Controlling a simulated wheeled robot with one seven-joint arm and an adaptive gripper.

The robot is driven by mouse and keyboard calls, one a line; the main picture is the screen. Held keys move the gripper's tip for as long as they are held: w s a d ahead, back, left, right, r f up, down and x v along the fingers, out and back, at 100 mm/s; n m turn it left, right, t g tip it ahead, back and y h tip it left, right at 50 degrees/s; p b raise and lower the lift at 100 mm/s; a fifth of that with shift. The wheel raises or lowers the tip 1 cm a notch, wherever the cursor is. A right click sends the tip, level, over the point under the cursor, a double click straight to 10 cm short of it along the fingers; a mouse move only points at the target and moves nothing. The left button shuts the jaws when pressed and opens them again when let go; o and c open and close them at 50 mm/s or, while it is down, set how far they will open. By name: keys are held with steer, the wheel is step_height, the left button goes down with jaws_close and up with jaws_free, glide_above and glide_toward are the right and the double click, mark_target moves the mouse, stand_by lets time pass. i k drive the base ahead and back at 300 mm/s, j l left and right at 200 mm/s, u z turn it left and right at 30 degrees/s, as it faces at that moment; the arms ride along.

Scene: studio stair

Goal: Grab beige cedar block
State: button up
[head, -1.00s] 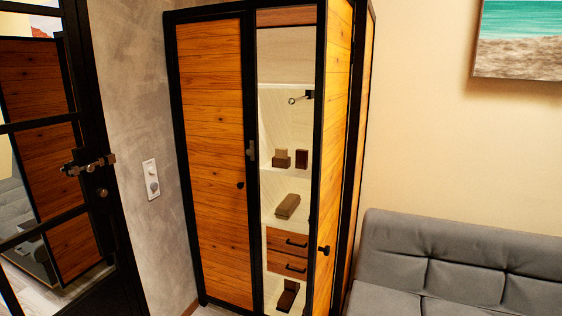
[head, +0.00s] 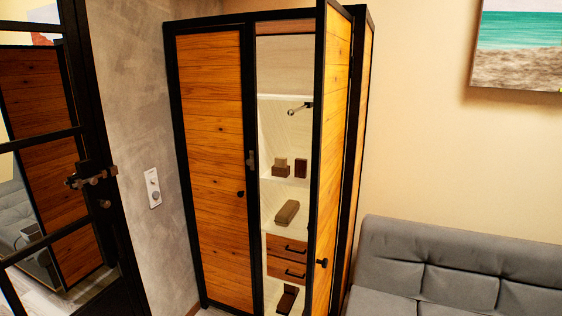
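A wooden wardrobe (head: 214,168) with a black frame stands ahead, its right door (head: 333,150) swung open toward me. On its upper shelf (head: 286,181) sit a small lighter brown block on a wider brown piece (head: 281,168) and a dark brown upright block (head: 300,168). A grey-brown oblong item (head: 287,212) lies on the shelf below. I cannot tell which of these, if any, is the beige cedar block; they are small, and the open door hides part of the interior. My gripper is not in view.
Two wooden drawers (head: 287,258) sit under the oblong item, with a dark brown item (head: 287,299) below them. A grey sofa (head: 450,272) stands at right. A black-framed glass door (head: 95,190) is at left, by a grey wall.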

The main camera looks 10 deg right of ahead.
mark_target(282, 163)
steer(key=i+j+z, duration=0.15)
steer(key=i+j, duration=0.2)
steer(key=i+j+z, duration=0.1)
steer(key=i+j, duration=0.2)
steer(key=i+j+z, duration=0.15)
steer(key=i+j, duration=0.15)
steer(key=j, duration=0.2)
steer(key=i+j+z, duration=0.15)
steer(key=j, duration=0.3)
steer(key=i+j+z, duration=0.1)
steer(key=i+j, duration=0.25)
steer(key=j, duration=0.15)
steer(key=i+j+z, duration=0.15)
steer(key=j, duration=0.35)
steer(key=i+j+z, duration=0.15)
steer(key=i+j, duration=0.15)
steer(key=j, duration=0.2)
steer(key=i+j+z, duration=0.1)
steer(key=j, duration=0.45)
steer(key=i, duration=0.1)
